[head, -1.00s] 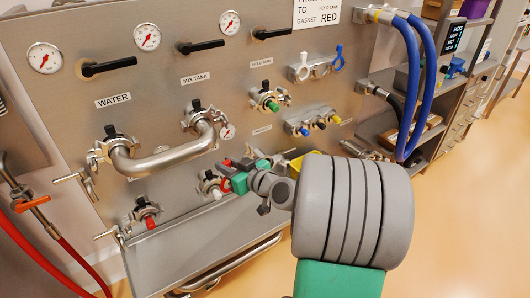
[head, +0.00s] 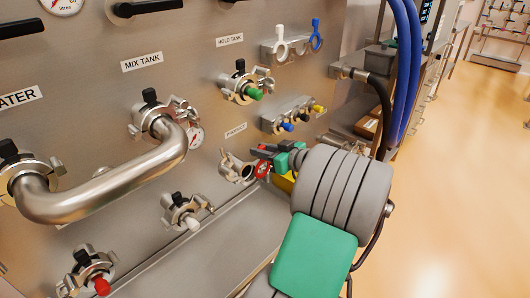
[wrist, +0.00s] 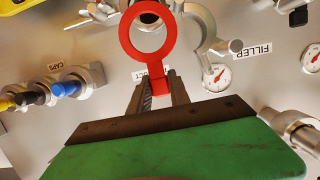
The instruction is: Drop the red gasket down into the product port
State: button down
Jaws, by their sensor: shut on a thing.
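The red gasket (wrist: 133,38) is a flat ring with a tab. My gripper (wrist: 160,88) is shut on the tab, with the ring beyond the fingertips. In the head view the gasket (head: 262,169) is at my gripper (head: 268,157), just right of the product port (head: 240,172). The port is a steel fitting with an open clamp (head: 226,165), below its small label (head: 235,130). In the wrist view the ring and fingers partly cover that label. The clamp (wrist: 215,45) curves beside the ring. I cannot tell the gap between gasket and port.
Blue, black and yellow caps (head: 289,127) sit on a rack above right. The hold tank valve (head: 243,83) with a green plug is above. A white-plugged valve (head: 185,215) is lower left. Blue hoses (head: 406,80) and a black hose (head: 378,100) hang at the right.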

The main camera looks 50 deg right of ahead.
jog(key=x, duration=0.2)
jog(key=p+x, duration=0.1)
jog(key=x, duration=0.1)
jog(key=r+p+x, duration=0.1)
jog(key=x, duration=0.2)
jog(key=shift+w+a+r, duration=0.1)
jog(key=shift+w+a, duration=0.05)
jog(key=shift+w, duration=0.1)
notch_tip(320, 180, down, 4)
jog(key=b, duration=0.4)
jog(key=shift+s+f, duration=0.15)
jog(key=shift+f, duration=0.05)
jog(key=shift+f+b, duration=0.45)
jog(key=shift+b, duration=0.35)
jog(key=c, duration=1.1)
grip_release()
jog(key=v, duration=0.7)
jog(key=shift+s+r+p, duration=0.15)
jog(key=shift+p, duration=0.2)
jog(key=shift+s, duration=0.2)
